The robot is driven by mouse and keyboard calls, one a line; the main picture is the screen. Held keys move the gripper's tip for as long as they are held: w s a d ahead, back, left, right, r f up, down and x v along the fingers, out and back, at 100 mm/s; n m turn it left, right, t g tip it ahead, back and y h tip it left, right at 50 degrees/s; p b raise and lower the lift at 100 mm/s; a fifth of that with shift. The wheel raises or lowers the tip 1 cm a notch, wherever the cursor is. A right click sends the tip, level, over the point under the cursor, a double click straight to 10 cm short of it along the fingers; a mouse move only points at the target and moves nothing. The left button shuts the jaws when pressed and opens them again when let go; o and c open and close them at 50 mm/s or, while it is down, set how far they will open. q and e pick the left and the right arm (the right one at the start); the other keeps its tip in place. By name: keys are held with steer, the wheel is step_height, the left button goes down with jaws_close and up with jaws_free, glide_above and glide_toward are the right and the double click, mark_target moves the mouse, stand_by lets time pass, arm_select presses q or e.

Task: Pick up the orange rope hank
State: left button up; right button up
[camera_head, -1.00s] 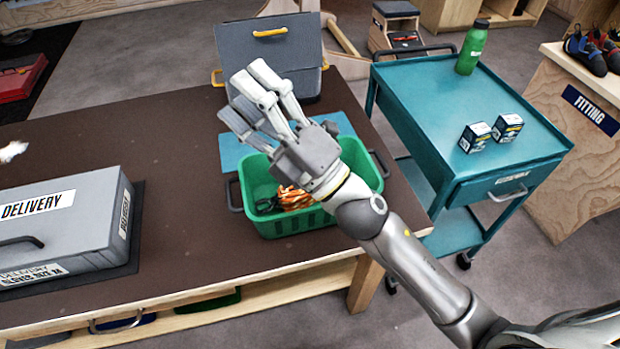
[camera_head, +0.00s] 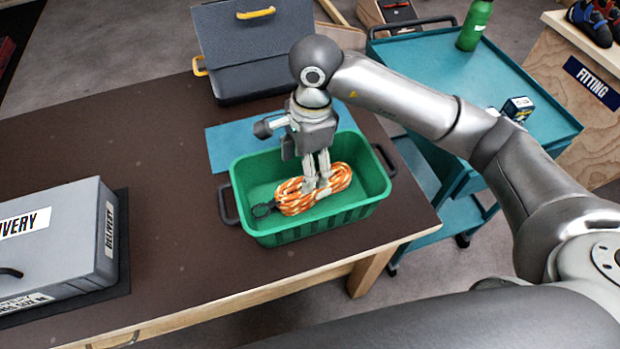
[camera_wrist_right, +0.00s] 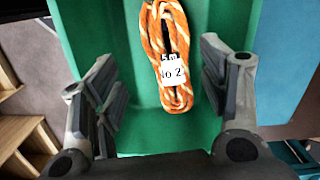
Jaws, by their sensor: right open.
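The orange rope hank (camera_head: 337,178) lies in the green basket (camera_head: 255,171) on the brown table. It is orange and white, with a dark clip at its left end. In the right wrist view the hank (camera_wrist_right: 155,45) carries a white tag reading "5 m" and "No 2". My right gripper (camera_head: 318,187) points down into the basket over the hank. In the right wrist view its two fingers (camera_wrist_right: 170,95) are wide apart, one on each side of the hank, with green basket floor between. My left gripper is not in view.
A teal mat (camera_head: 222,150) lies under the basket. A grey delivery case (camera_head: 60,245) stands at the left of the table, an open grey case (camera_head: 250,50) at the back. A teal cart (camera_head: 430,75) with a green bottle (camera_head: 474,25) stands right.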

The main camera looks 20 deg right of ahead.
mark_target(289, 200)
steer(key=shift+w+d+f+h, duration=0.1)
steer(key=shift+w+d+h, duration=0.2)
steer(key=shift+d, duration=0.25)
steer(key=shift+w+d+f+h, duration=0.1)
steer(key=shift+w+d+h, duration=0.15)
steer(key=shift+d, duration=0.3)
step_height(289, 200, down, 4)
steer(key=shift+s+r+p, duration=0.1)
steer(key=shift+p, duration=0.3)
steer(key=f+p, duration=0.1)
steer(key=f, duration=0.4)
steer(key=shift+w+f+p, duration=0.2)
steer(key=shift+f+p, duration=0.05)
steer(key=shift+p, duration=0.15)
steer(key=shift+f, duration=0.35)
steer(key=shift+c, duration=0.4)
steer(key=c, duration=0.9)
steer(key=shift+r, duration=0.1)
